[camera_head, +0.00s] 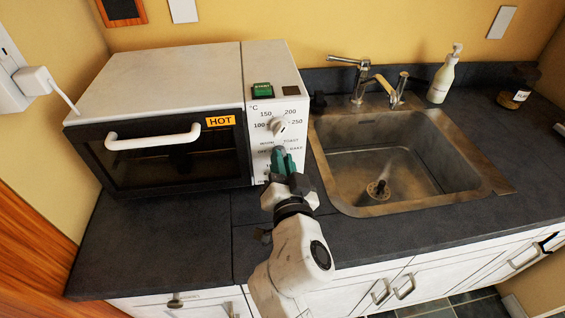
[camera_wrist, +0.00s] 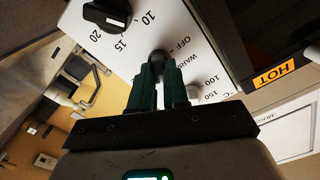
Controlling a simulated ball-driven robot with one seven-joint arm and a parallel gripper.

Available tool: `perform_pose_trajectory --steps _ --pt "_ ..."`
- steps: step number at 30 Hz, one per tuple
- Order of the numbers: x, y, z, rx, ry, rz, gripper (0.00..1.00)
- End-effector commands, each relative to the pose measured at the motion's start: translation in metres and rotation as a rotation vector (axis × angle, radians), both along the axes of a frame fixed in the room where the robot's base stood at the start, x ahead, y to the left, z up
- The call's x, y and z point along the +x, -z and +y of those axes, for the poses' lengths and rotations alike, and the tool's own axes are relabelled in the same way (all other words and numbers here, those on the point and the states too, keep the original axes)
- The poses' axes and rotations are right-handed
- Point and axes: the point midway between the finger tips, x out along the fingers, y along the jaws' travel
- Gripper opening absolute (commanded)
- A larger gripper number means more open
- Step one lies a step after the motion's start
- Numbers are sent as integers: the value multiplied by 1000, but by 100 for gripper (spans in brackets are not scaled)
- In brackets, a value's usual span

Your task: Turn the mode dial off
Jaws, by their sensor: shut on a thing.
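The toaster oven (camera_head: 165,72) stands at the back left of the counter, its control panel (camera_head: 259,138) on the right side of its front. The mode dial (camera_wrist: 158,57) is a dark knob at the fingertips of my gripper (camera_wrist: 158,72). My gripper's green fingers are shut on it from its two sides. "OFF" and "WARM" print beside it in the wrist view. In the head view my gripper (camera_head: 281,158) covers the dial and part of its labels, "TOAST" and "BAKE" showing beside it. I cannot tell which mode the dial points at.
The pale temperature dial (camera_head: 278,126) sits just above my gripper, under a green start button (camera_head: 263,90). A dark timer dial (camera_wrist: 106,14) is close by. The oven door handle (camera_head: 153,137) sticks out left, beside a "HOT" label. A sink (camera_head: 345,150) is right.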

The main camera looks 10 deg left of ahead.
Motion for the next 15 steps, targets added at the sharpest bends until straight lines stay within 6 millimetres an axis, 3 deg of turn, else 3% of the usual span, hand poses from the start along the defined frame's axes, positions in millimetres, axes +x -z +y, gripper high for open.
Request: perform_pose_trajectory --steps 8,15 --pt "0 1 0 -90 2 -25 0" --pt "0 2 0 -272 2 -77 0"
